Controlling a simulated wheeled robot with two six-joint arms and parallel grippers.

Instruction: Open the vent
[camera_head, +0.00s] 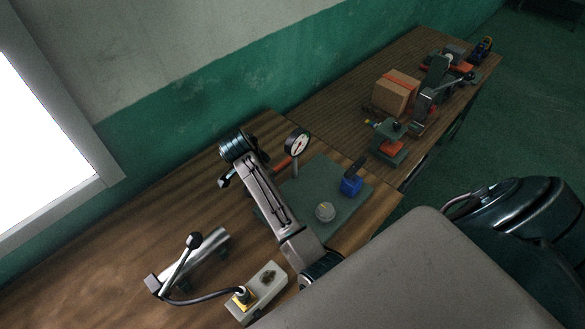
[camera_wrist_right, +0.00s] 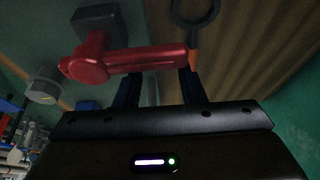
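A red lever (camera_wrist_right: 135,62) lies across the wrist view, joined to a round red body at its left and a dark block (camera_wrist_right: 97,20). I take it for the vent handle. My right gripper (camera_wrist_right: 160,82) has its two dark fingers apart, with the fingertips close to the lever; contact is unclear. In the head view a red part (camera_head: 282,164) shows beside the dial gauge (camera_head: 297,143), partly behind an arm that I take for my right one. That arm hides the gripper there. My left gripper is not in view.
A grey-green plate (camera_head: 300,198) carries a blue block (camera_head: 351,186) and a round pale knob (camera_head: 325,212). A cardboard box (camera_head: 393,95) stands farther back.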

